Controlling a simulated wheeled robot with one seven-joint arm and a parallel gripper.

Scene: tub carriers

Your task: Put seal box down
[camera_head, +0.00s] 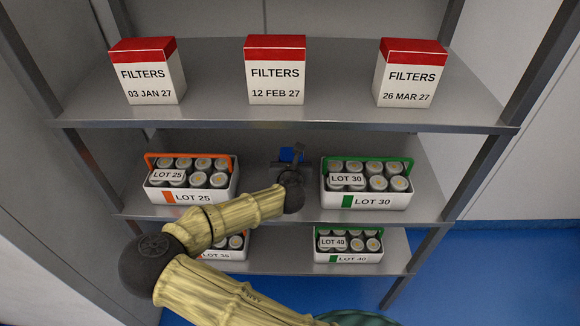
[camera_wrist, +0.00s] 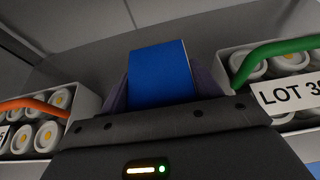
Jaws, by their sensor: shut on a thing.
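The seal box is blue (camera_wrist: 160,72) and sits between the fingers of my gripper (camera_wrist: 160,88) in the wrist view. My gripper is shut on it. In the head view, my gripper (camera_head: 291,163) reaches into the middle shelf, in the gap between two carriers, and the blue box (camera_head: 288,154) shows only partly behind it. Whether the box touches the middle shelf (camera_head: 275,212) cannot be told.
The LOT 25 carrier (camera_head: 192,184) with an orange handle stands left of my gripper, the LOT 30 carrier (camera_head: 367,186) with a green handle right. Three FILTERS boxes (camera_head: 276,72) stand on the shelf above. LOT 35 (camera_head: 228,250) and LOT 40 (camera_head: 348,248) carriers stand below.

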